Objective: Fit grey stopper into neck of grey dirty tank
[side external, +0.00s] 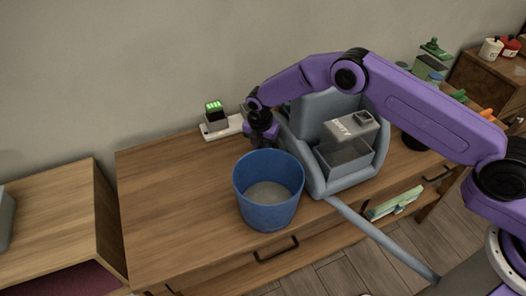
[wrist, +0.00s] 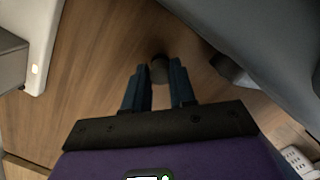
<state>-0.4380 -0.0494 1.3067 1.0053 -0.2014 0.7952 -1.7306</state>
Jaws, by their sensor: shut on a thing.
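My gripper (side external: 262,143) points down behind the blue bucket, beside the left side of the grey machine. In the wrist view my gripper (wrist: 159,84) has its two fingers on either side of a small dark grey cylinder, which looks like the grey stopper (wrist: 159,67). The stopper cannot be made out in the side view. The grey tank (side external: 348,126) appears as a box with a light label and a round, ring-like neck (side external: 364,117) on top, at the front of the grey machine. I cannot tell for sure that this is the dirty tank.
The blue bucket (side external: 268,207) stands in front of my gripper. The grey machine (side external: 308,165) stands to its right. A white power strip (side external: 222,131) with a green-lit charger (side external: 214,112) lies behind. The wooden desk (side external: 170,200) is clear at left.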

